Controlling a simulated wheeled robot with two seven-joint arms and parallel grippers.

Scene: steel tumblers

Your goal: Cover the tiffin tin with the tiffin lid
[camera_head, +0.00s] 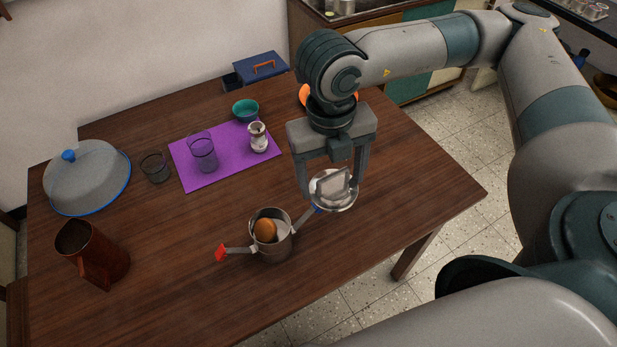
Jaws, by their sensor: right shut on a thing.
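The tiffin tin (277,246) is a small steel pot standing upright and open on the wooden table. A round orange-brown thing (265,230) lies inside it. Clasp arms stick out from its sides, one with a red tip at left and one with a blue tip at right. My right gripper (331,198) points down and is shut on the shiny steel tiffin lid (343,204), which lies between its fingers. The lid is behind and to the right of the tin, apart from its mouth. Its height above the table is hard to tell. My left gripper is not in view.
A purple mat (228,174) holds a glass tumbler (202,152) and a shaker (257,138). A teal bowl (245,111), small glass (155,168), blue-rimmed dome (88,182), brown jug (96,258) and blue box (262,68) stand around. The table (400,190) is clear right of the lid.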

